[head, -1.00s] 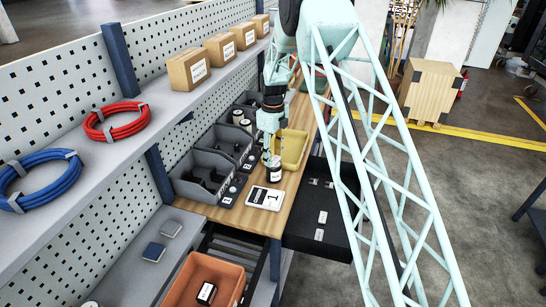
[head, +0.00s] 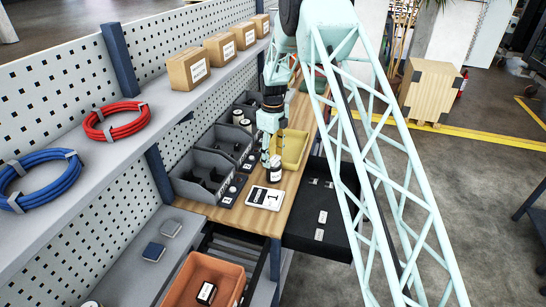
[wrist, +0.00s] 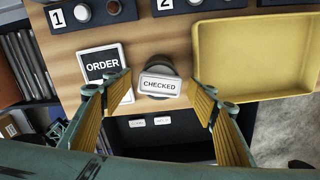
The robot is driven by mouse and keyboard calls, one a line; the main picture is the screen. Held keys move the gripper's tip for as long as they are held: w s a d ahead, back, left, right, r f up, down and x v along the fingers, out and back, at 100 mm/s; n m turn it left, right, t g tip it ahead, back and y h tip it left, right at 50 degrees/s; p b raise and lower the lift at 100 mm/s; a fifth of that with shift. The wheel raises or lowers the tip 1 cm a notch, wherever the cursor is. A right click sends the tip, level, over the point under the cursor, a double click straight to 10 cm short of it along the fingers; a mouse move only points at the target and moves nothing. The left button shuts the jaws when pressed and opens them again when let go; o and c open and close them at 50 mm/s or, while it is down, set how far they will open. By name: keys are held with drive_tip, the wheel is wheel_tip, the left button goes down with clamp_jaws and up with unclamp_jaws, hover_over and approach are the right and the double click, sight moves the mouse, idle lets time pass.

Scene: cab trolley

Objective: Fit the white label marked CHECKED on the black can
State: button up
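The black can (head: 275,174) stands upright on the wooden bench, in front of the yellow tray. In the wrist view the can (wrist: 158,66) is seen from above. The white label marked CHECKED (wrist: 159,85) lies against the can's near side and looks level; whether all of it touches cannot be told. My gripper (wrist: 162,81) is open, one finger on each side of the label, with visible gaps. In the head view my gripper (head: 267,157) is just behind and left of the can, partly hidden.
An ORDER card (head: 265,197) lies beside the can. The yellow tray (wrist: 255,20) is close on the right. Grey bins (head: 197,178) line the left. Two other white labels (wrist: 150,122) lie on a black surface at the bench edge. An orange bin (head: 228,270) sits lower.

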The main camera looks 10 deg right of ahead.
sight(273, 160)
drive_tip(key=shift+r, duration=0.15)
wheel_tip(273, 160, up, 12)
idle(1.0)
idle(0.3)
drive_tip(key=s+r+n+t+b, duration=0.1)
drive_tip(key=s+r+n+b, duration=0.5)
drive_tip(key=s+r, duration=0.85)
drive_tip(key=s+r+n+b, duration=0.1)
drive_tip(key=s+r+n, duration=0.15)
drive_tip(key=s, duration=0.25)
drive_tip(key=s+r+n+t+b, duration=0.1)
drive_tip(key=s+r+n, duration=0.15)
drive_tip(key=s, duration=0.35)
drive_tip(key=s+r+n+b, duration=0.1)
drive_tip(key=s+r+n, duration=0.15)
drive_tip(key=s, duration=0.25)
drive_tip(key=s+f+n+b, duration=0.2)
drive_tip(key=s+n, duration=0.2)
drive_tip(key=s, duration=0.8)
drive_tip(key=s+f+n+t+b, duration=0.1)
drive_tip(key=s+f+n+b, duration=0.2)
drive_tip(key=s, duration=0.9)
drive_tip(key=s+f+n+t+b, duration=0.1)
drive_tip(key=s+f+n+b, duration=0.2)
drive_tip(key=s, duration=0.9)
drive_tip(key=n, duration=0.3)
drive_tip(key=shift+d, duration=0.15)
